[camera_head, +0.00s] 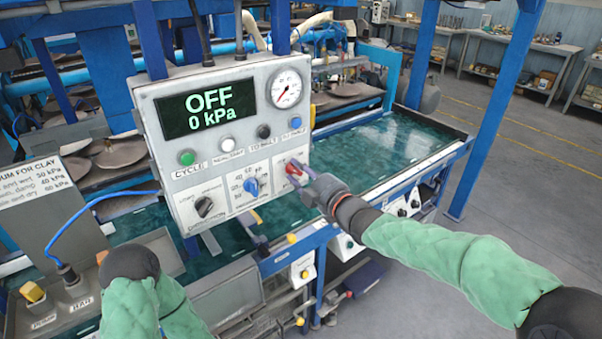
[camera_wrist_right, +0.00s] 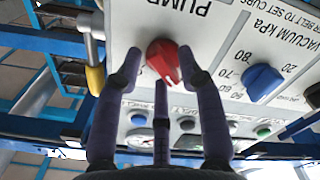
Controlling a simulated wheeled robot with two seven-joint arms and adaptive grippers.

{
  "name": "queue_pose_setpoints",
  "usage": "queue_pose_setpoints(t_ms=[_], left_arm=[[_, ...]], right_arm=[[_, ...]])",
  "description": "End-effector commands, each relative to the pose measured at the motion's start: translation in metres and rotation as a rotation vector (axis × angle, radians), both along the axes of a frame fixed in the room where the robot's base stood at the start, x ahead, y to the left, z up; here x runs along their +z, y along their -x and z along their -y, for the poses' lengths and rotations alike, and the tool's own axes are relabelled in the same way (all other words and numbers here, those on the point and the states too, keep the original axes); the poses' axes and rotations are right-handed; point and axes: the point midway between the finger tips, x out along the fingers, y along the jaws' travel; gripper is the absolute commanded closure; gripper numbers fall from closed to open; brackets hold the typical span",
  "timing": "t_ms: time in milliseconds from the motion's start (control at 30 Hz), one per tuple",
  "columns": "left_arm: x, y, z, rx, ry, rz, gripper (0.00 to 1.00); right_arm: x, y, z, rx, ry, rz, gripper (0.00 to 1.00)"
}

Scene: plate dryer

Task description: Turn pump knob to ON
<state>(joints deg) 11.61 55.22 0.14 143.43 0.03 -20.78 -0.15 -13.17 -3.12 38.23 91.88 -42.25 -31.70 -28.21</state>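The red pump knob (camera_head: 296,168) is at the lower right of the grey control box (camera_head: 230,188). The display (camera_head: 208,108) reads OFF and 0 kPa. My right gripper (camera_head: 308,176) is at the knob. In the right wrist view, the red knob (camera_wrist_right: 160,56) sits between the spread fingertips of my right gripper (camera_wrist_right: 161,58), one finger on each side and a third below. The fingers look open around it; firm contact cannot be made out. The knob's ON and OFF marks are not readable. My left gripper is out of view; only its arm shows at the bottom left.
A blue vacuum knob (camera_head: 251,187) and a black knob (camera_head: 204,206) sit left of the pump knob. Several push buttons line the row above, including a green one (camera_head: 187,157). A yellow-ended lever (camera_wrist_right: 95,78) is beside the panel. Open floor lies to the right.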

Motion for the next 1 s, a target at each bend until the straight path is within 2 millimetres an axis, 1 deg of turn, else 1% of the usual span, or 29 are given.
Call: queue_pose_setpoints(t_ms=[33, 100, 367, 567, 767, 1000], left_arm=[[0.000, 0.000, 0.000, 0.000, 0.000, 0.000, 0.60], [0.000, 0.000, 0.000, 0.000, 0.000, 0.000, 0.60], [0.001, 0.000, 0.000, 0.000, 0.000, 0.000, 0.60], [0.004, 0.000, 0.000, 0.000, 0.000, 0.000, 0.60], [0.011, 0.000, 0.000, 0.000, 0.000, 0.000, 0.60], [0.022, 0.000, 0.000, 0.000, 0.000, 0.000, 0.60]], right_arm=[[0.000, 0.000, 0.000, 0.000, 0.000, 0.000, 0.83], [0.000, 0.000, 0.000, 0.000, 0.000, 0.000, 1.00], [0.000, 0.000, 0.000, 0.000, -0.006, -0.004, 1.00], [0.000, 0.000, 0.000, 0.000, -0.050, -0.038, 1.00], [-0.001, 0.000, 0.000, 0.001, -0.154, -0.116, 1.00], [-0.001, 0.000, 0.001, -0.001, -0.334, -0.245, 1.00]])
